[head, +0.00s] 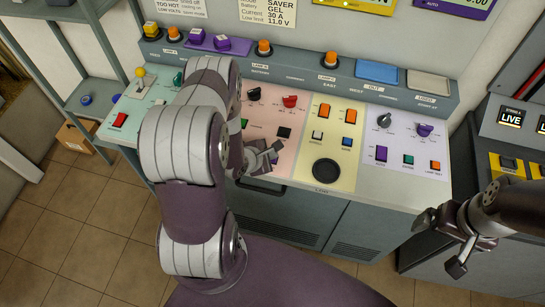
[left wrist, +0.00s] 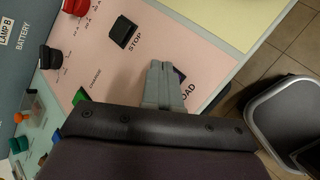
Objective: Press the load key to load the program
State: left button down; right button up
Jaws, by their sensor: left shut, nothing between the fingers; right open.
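My left gripper (head: 275,151) is shut and empty, low over the front part of the pink panel. In the left wrist view its closed fingertips (left wrist: 159,66) overlap the key; I cannot tell whether they touch it. My right gripper (head: 440,245) is open and empty, in front of the console at the right.
The black stop key (left wrist: 122,32) and green charge key (left wrist: 80,96) are close to my left fingers. A red knob (head: 290,101) stands further back. The yellow panel (head: 340,147) with a round black pad (head: 326,172) lies to the right.

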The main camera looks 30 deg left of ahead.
pick_arm(q)
jog(key=shift+f, duration=0.3)
dwell(0.5)
jog(key=shift+r+p, duration=0.7)
jog(key=shift+r, duration=0.15)
notch_tip(320, 180, up, 5)
jog(key=p, duration=0.5)
jog(key=shift+r, duration=0.1)
dwell(0.4)
